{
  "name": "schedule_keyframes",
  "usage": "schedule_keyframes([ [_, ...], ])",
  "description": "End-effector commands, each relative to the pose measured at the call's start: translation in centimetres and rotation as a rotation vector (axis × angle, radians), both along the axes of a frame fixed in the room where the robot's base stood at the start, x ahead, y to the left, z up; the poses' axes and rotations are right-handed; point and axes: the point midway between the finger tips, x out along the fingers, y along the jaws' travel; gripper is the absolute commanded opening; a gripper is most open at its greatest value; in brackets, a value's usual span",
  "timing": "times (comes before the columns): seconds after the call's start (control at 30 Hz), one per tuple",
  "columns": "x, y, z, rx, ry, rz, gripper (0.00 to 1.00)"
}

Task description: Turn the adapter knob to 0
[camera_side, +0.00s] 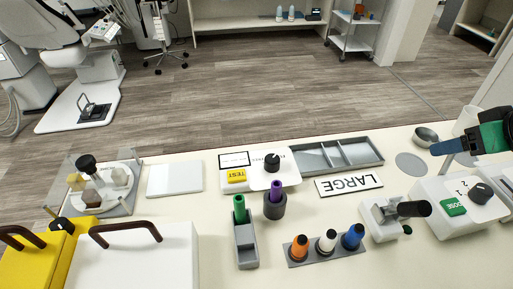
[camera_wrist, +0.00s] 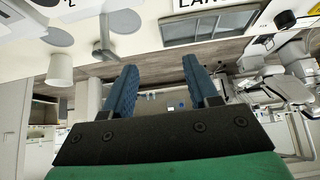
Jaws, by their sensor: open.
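One black knob (camera_side: 272,162) sits on a white box beside a yellow TEST button (camera_side: 237,175). The other black knob (camera_side: 481,193) sits on a white box at the right, beside a green DOSE button (camera_side: 454,207) and the numerals 1 and 2. My gripper (camera_side: 436,149) enters from the right edge, above the counter and apart from both knobs. Its blue fingers are apart and empty in the wrist view (camera_wrist: 158,78).
A LARGE label (camera_side: 349,185) and a grey divided tray (camera_side: 338,155) lie near the middle. A rack (camera_side: 327,249) holds orange, white and blue-topped items. A black-handled device (camera_side: 382,215) stands left of the DOSE box.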

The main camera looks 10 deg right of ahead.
Motion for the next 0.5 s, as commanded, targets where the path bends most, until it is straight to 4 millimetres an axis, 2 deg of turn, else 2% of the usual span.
schedule_keyframes([
  [0.1, 0.0, 0.0, 0.0, 0.0, 0.0, 0.0, 0.56],
  [0.17, 0.0, 0.0, 0.0, 0.001, 0.001, 0.0, 0.72],
  [0.37, 1.8, 1.6, 1.5, 0.053, 0.057, -0.02, 0.72],
  [0.5, 4.7, 4.4, 2.8, 0.121, 0.154, -0.066, 0.72],
])
